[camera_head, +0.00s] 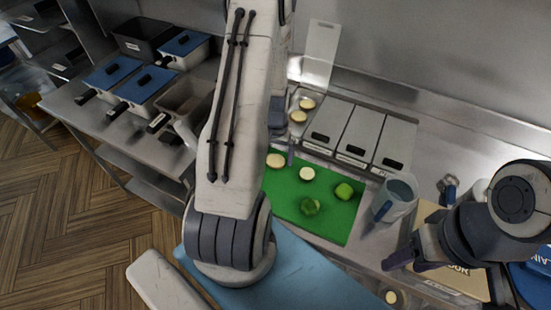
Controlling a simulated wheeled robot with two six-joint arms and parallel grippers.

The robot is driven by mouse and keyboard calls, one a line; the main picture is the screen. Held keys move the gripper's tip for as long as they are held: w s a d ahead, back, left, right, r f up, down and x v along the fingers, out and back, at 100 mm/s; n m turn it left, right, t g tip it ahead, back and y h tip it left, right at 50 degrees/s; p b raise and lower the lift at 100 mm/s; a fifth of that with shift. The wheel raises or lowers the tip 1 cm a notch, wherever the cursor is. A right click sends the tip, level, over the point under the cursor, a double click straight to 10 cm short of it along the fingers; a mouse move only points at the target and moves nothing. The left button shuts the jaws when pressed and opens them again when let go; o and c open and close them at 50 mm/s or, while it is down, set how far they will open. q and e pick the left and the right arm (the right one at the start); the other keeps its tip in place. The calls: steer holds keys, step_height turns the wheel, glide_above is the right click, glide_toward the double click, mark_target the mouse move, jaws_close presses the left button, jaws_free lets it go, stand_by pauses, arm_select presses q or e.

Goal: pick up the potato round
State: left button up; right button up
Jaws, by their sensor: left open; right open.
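Pale yellow potato rounds show in the head view. One round (275,161) lies at the green board's upper left edge, and a paler round (307,174) lies to its right. Two more rounds, an upper one (306,103) and a lower one (298,117), sit behind the board beside the lidded bins. My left gripper (284,137) is open, pointing down near the board's back left corner, close to the rounds; my arm link partly hides it. My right gripper (402,262) is open and empty at the lower right, away from the rounds.
The green board (335,223) also holds two green pieces, one (343,191) at right and one (310,206) at front. Lidded metal bins (358,136) stand behind. A clear jug (395,199) stands right of the board. Blue-lidded fryers (145,84) stand left.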

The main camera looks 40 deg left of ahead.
mark_target(276, 159)
arm_select(q)
steer(key=shift+f, duration=0.2)
steer(key=c, duration=0.8)
steer(key=shift+r, duration=0.15)
step_height(276, 159, up, 4)
steer(key=shift+f+b, duration=0.1)
steer(key=shift+b, duration=0.8)
steer(key=d+r+b, duration=0.1)
steer(key=d+r, duration=0.1)
steer(key=d, duration=0.1)
steer(key=w+d+r, duration=0.1)
steer(key=d+r, duration=0.1)
steer(key=d, duration=0.2)
steer(key=w+d+r+b, duration=0.1)
steer(key=d+r, duration=0.2)
steer(key=d, duration=0.1)
steer(key=shift+w+d+b, duration=0.2)
steer(key=shift+w+b, duration=0.05)
steer(key=shift+b, duration=0.05)
